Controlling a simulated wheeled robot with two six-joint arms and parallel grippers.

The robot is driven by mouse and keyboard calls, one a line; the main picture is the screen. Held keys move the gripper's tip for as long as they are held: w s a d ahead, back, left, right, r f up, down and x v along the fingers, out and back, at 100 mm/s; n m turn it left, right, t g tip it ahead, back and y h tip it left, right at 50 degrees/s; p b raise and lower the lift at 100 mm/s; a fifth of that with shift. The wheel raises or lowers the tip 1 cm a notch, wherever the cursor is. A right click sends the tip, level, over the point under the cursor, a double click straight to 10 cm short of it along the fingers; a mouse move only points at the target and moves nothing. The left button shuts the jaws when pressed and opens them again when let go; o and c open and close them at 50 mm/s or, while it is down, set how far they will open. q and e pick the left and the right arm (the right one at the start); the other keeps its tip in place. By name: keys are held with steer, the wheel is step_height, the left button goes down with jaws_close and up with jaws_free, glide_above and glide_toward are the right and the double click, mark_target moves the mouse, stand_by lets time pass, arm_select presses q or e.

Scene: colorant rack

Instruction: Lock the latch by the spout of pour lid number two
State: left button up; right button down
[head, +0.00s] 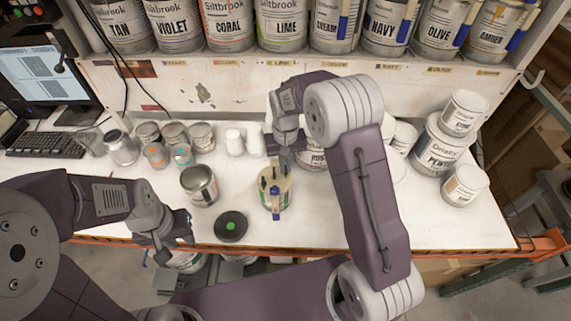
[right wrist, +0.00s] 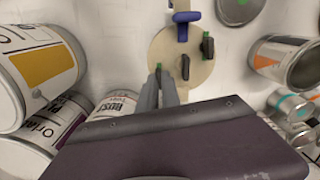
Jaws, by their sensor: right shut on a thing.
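The can with a cream pour lid (head: 275,186) stands upright near the table's front edge. In the right wrist view its round lid (right wrist: 172,48) carries a blue T-shaped part (right wrist: 185,18) at the rim and small dark latches, one mid-lid (right wrist: 185,67) and one at the right rim (right wrist: 207,47). My right gripper (head: 284,168) reaches down over the lid's far side. In the wrist view its fingers (right wrist: 159,82) are shut at the lid's edge on a small dark latch with a green mark (right wrist: 158,68), mostly hidden. My left gripper (head: 188,228) hangs by the front edge, away from the can; its jaws are unclear. No lid number is legible.
An open metal can (head: 199,186) and a black disc with a green dot (head: 231,225) are left of the lidded can. Small cans (head: 173,135) stand behind. Stacked paint cans (head: 440,145) are at right. A shelf of large labelled cans (head: 285,25) runs along the back.

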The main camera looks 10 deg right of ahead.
steer(key=c, duration=1.5)
jaws_free()
steer(key=shift+c, duration=0.2)
step_height(320, 180, up, 9)
steer(key=shift+b, duration=0.4)
steer(key=shift+f, duration=0.1)
